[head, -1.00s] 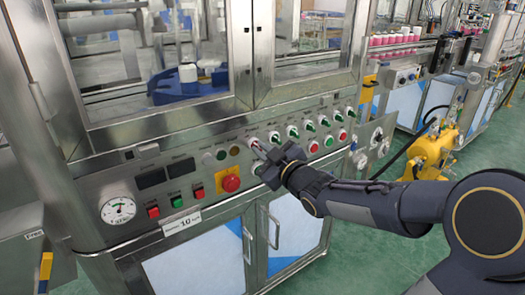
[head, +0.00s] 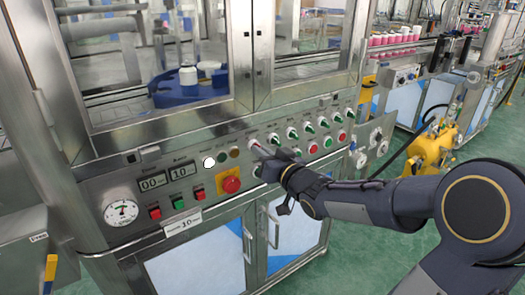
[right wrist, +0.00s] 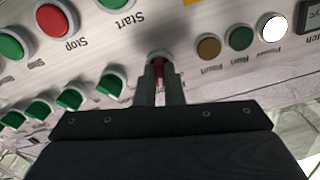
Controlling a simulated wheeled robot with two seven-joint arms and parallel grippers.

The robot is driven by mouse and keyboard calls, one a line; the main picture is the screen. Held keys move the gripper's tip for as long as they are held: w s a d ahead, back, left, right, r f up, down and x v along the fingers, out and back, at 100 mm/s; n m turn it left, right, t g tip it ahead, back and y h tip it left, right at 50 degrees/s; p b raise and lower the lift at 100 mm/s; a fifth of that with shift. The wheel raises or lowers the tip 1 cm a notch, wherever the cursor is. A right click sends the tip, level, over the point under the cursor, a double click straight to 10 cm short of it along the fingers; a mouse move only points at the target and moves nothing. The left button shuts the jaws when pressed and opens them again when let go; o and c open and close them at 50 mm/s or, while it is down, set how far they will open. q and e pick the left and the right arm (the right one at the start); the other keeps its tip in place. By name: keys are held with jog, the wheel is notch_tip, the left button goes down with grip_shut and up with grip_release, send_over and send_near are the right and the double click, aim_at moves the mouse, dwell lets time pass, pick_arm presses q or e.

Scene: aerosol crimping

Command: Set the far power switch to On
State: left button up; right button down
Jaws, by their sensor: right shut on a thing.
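The power switch (right wrist: 158,66) is a rotary knob with a red part and a metal collar on the crimping machine's control panel. My right gripper (right wrist: 160,82) is shut on it, with one finger on each side. In the head view my right gripper (head: 262,150) reaches the panel from the right and mostly hides the knob. The switch's marked position cannot be read. A white lamp (head: 209,162) on the panel glows, also in the right wrist view (right wrist: 274,29). Two displays, 00 (head: 152,182) and 10 (head: 181,171), are lit. My left gripper is not in view.
A row of green selector switches (head: 308,127) lies right of the gripper. A red emergency stop (head: 231,185) on yellow sits at lower left. Green and red buttons are close below. Glass doors rise above the panel.

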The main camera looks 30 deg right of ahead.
jog(key=shift+m, duration=1.3)
jog(key=shift+m+p, duration=0.3)
jog(key=c, duration=1.5)
grip_release()
jog(key=shift+c, duration=0.2)
jog(key=s+p, duration=0.1)
jog(key=s, duration=0.6)
jog(key=shift+s+d, duration=0.3)
jog(key=shift+s, duration=0.1)
